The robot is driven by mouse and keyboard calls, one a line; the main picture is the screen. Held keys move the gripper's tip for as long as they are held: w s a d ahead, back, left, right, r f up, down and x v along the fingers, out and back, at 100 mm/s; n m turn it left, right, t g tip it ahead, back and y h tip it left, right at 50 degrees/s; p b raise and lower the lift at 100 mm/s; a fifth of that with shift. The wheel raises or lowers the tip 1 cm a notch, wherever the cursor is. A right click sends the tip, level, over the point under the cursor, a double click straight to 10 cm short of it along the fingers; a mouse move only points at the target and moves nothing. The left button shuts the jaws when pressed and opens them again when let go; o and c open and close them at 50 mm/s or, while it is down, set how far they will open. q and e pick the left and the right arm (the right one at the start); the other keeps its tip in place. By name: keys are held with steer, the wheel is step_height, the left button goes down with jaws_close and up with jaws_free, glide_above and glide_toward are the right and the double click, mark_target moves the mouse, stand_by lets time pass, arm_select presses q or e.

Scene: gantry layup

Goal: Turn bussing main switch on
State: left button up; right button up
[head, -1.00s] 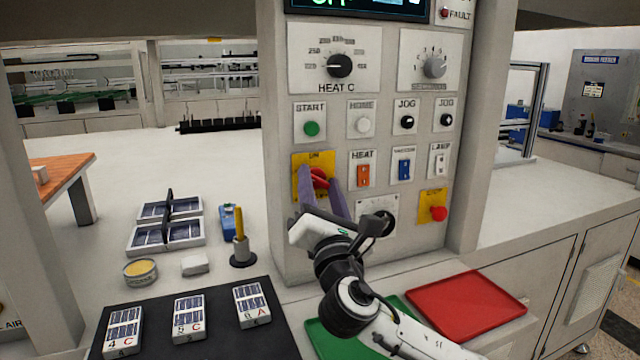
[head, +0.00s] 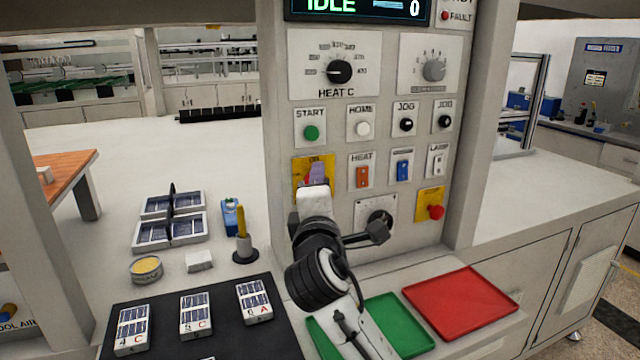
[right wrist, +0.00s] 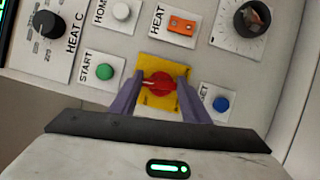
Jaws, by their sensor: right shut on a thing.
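The main switch is a red rotary knob (right wrist: 160,84) on a yellow plate (right wrist: 155,62) on the control panel. In the head view its yellow plate (head: 299,165) shows at the lower left of the panel, with the knob mostly hidden behind my gripper. My right gripper (right wrist: 158,88) has its two purple fingers on either side of the knob, shut on it. In the head view the right gripper (head: 317,174) is seen nearly edge-on. The display (head: 358,8) reads IDLE and 0. My left gripper is not in view.
Around the switch are a green START button (head: 311,132), an orange HEAT rocker (head: 362,176), a black knob (head: 378,217) and a red button (head: 436,212). Red (head: 460,303) and green (head: 400,325) trays lie below the panel. A black mat with cell cards (head: 195,315) lies at left.

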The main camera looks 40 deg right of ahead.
steer(key=shift+m, duration=0.7)
steer(key=o, duration=1)
steer(key=shift+o, duration=0.2)
steer(key=shift+s, duration=0.1)
steer(key=b+v, duration=0.1)
steer(key=v, duration=0.9)
steer(key=shift+r, duration=0.25)
steer(key=shift+s+g+y, duration=0.1)
steer(key=shift+g+y, duration=0.2)
